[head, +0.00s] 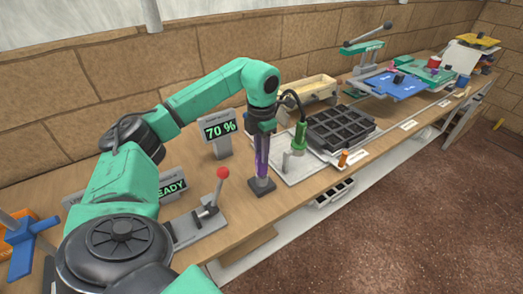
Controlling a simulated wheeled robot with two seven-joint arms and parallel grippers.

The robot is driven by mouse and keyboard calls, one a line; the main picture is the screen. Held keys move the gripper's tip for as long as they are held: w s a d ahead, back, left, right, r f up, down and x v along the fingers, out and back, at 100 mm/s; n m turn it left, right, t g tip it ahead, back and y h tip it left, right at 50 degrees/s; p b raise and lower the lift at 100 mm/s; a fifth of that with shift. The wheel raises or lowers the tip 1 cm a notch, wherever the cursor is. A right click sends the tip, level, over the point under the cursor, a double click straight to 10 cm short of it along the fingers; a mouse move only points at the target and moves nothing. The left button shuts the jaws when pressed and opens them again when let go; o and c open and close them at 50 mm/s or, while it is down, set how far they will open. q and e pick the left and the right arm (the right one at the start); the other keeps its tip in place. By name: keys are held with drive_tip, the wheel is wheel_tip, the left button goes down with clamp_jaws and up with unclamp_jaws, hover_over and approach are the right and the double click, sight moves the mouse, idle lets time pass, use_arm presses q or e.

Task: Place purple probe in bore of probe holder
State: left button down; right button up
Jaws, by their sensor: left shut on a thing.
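The purple probe (262,160) stands about upright below my left gripper (262,143), which is shut on its upper part. The probe holder (262,186) is a small dark grey block on the table, directly under the probe. The probe's lower end meets the top of the holder in the picture. I cannot tell how deep it sits in the bore, as the bore is hidden. My right gripper is not in view.
A 70 % display (220,129) stands behind left of the holder. A red-knobbed lever fixture (208,212) is front left. A grey plate (292,168) with a green cabled tool (300,138) and a black compartment tray (340,128) lie to the right.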

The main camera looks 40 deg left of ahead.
use_arm(q)
drive_tip(key=shift+f, duration=0.15)
drive_tip(key=c, duration=0.6)
unclamp_jaws()
drive_tip(key=shift+r, duration=0.2)
wheel_tip(320, 180, up, 6)
drive_tip(key=shift+r, duration=0.2)
wheel_tip(320, 180, up, 6)
drive_tip(key=p, duration=0.3)
drive_tip(key=shift+f, duration=0.1)
drive_tip(key=shift+f, duration=0.1)
